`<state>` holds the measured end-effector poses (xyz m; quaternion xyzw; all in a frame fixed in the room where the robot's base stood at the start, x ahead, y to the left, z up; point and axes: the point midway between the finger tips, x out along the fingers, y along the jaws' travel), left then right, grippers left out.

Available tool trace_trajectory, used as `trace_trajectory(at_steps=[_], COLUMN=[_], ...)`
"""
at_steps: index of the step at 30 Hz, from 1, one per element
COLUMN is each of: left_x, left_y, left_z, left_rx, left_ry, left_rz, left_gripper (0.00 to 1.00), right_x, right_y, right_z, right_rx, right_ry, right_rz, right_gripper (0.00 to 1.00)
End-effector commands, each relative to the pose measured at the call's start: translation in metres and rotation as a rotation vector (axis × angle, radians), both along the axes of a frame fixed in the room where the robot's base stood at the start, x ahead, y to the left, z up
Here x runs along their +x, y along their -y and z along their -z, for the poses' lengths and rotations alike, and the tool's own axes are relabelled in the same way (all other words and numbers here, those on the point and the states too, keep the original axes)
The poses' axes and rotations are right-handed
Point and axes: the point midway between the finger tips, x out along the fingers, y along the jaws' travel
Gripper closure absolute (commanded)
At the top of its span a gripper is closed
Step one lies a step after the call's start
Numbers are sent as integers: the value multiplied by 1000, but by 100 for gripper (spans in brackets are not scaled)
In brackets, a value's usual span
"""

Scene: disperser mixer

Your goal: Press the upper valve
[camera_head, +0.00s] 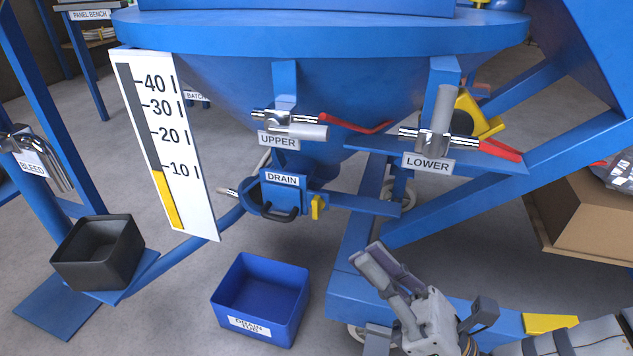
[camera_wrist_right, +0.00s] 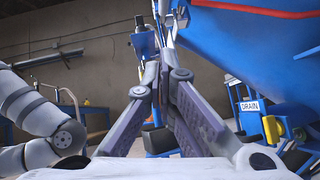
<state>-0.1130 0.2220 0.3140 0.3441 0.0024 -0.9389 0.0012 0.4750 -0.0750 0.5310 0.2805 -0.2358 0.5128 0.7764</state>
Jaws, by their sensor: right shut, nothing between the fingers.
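The upper valve (camera_head: 278,120) is on the blue vessel's underside, above the "UPPER" label (camera_head: 278,141). Its red lever (camera_head: 358,126) points right and sags slightly at its middle. The lower valve (camera_head: 436,130) stands to its right, with a "LOWER" label (camera_head: 427,163) and a red lever (camera_head: 500,150). My right gripper (camera_head: 372,258) is shut and empty, below and apart from both valves, pointing up and left. In the right wrist view its fingers (camera_wrist_right: 166,62) converge. My left gripper is not in view.
The drain (camera_head: 281,193) hangs under the vessel. A blue bin (camera_head: 232,289) is on the floor, and a dark bin (camera_head: 68,262) on a blue plate at left. A level gauge (camera_head: 195,200) stands left of the valves. Blue frame beams (camera_head: 452,205) run right of the gripper.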

Motion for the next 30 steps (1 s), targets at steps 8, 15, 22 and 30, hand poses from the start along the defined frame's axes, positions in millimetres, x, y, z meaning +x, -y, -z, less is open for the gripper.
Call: trace_trajectory(at_steps=[8,15,22,30], left_x=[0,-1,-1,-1], left_y=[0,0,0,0], left_z=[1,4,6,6], left_rx=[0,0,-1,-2], left_ry=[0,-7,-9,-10], left_rz=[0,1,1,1], left_gripper=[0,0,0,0], right_x=[11,30,41,44], right_y=[-24,-60,-67,-67], right_z=[-22,-56,-91,-104], right_rx=[1,0,-3,-4], right_ry=[2,1,0,-2], right_rz=[-6,-7,-2,-2], right_gripper=[100,100,100,100])
